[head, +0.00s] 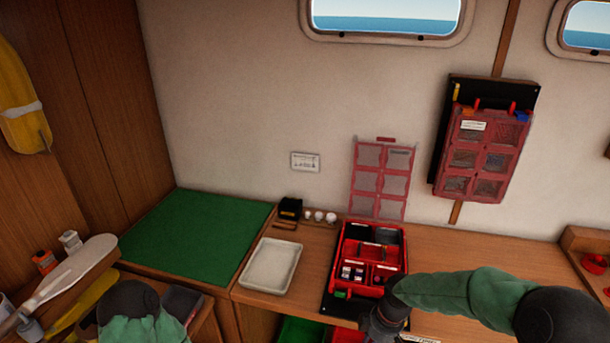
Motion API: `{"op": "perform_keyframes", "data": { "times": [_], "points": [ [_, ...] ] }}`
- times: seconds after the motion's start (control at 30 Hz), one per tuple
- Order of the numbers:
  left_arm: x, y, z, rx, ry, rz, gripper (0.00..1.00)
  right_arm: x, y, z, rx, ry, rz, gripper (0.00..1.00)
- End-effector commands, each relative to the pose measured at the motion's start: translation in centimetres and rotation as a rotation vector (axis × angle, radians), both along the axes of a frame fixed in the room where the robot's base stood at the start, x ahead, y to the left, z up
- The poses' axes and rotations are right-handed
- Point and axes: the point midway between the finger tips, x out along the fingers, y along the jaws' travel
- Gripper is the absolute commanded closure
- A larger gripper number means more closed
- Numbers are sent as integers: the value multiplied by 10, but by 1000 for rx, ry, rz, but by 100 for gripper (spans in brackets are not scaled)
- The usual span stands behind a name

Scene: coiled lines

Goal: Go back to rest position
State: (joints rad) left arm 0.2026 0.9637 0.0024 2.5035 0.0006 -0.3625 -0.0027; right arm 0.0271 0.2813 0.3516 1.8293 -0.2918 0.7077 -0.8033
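My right arm comes in from the right in a green sleeve. Its dark gripper (384,322) is low in the view, at the lower right corner of an open red case (372,232). I cannot see whether its fingers are open or shut, or whether they touch the case. Part of my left arm, a green sleeve with a dark joint, shows at the lower left. My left gripper is not in view.
The red case's divided lid (382,180) stands up behind it. A white tray (270,265) and a green mat (195,236) lie to its left. A black box (290,208) stands behind the tray. Another red case (485,155) hangs on the wall. The counter at right (470,252) is mostly clear.

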Motion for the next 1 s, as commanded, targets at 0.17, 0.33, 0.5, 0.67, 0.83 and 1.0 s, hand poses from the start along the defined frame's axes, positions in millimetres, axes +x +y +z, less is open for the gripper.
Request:
{"op": "perform_keyframes", "data": {
  "times": [0.17,0.33,0.5,0.67,0.83,1.0],
  "points": [
    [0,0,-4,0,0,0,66,-31,29,-75,82,65,-231,66],
    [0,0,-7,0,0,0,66,-75,56,-141,148,137,-531,66],
    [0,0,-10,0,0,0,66,-125,72,-189,177,208,-838,66],
    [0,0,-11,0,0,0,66,-162,78,-213,176,249,-1057,66],
    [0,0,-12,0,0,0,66,-179,79,-222,171,262,-1165,66],
    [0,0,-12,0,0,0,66,-181,79,-223,170,263,-1181,66]
  ]
}}
